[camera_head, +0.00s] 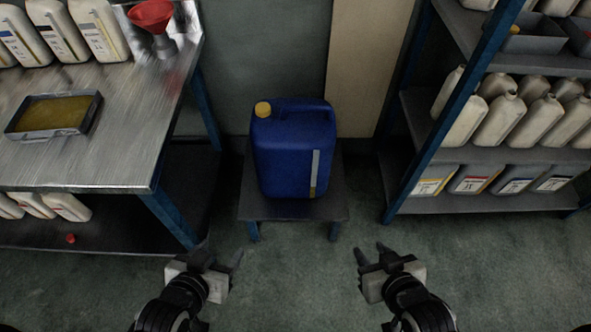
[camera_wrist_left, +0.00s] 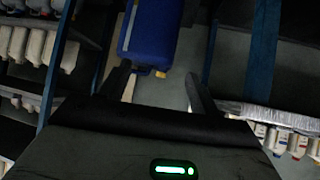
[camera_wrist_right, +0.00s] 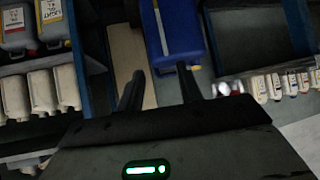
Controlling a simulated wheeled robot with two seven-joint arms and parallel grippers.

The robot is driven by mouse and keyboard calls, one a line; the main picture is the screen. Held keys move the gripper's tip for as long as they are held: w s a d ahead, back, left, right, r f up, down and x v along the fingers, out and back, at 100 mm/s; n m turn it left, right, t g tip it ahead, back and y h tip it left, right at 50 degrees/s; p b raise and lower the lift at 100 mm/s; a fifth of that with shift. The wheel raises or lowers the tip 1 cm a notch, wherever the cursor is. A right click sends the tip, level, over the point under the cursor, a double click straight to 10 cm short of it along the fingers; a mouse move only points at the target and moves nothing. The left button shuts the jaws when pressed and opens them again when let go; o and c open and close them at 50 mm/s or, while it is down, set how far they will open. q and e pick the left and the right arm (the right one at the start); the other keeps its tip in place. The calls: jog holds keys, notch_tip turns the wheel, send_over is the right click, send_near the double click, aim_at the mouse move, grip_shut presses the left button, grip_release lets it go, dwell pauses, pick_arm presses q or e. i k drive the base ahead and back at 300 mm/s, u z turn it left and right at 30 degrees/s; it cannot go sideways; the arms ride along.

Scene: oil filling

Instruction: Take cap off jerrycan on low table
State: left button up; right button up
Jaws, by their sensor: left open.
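The blue jerrycan (camera_head: 285,155) stands upright on the low dark table (camera_head: 290,210) in the head view. Its yellow cap (camera_head: 263,109) sits on the top at the left, beside the handle. In the left wrist view the jerrycan (camera_wrist_left: 152,30) appears inverted, with the cap (camera_wrist_left: 160,74) between the finger lines. My left gripper (camera_head: 220,254) is open and empty, in front of the low table to its left. My right gripper (camera_head: 371,253) is open and empty, in front and to the right. Both are apart from the jerrycan, which also shows in the right wrist view (camera_wrist_right: 180,30).
A metal workbench (camera_head: 120,150) on the left holds white bottles, a red funnel (camera_head: 151,14) and a tray of yellow liquid (camera_head: 53,115). A blue-framed shelf (camera_head: 410,165) with several bottles stands on the right. The floor before the low table is clear.

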aim_at(263, 110)
jog(key=i, duration=0.85)
jog(key=z, duration=0.5)
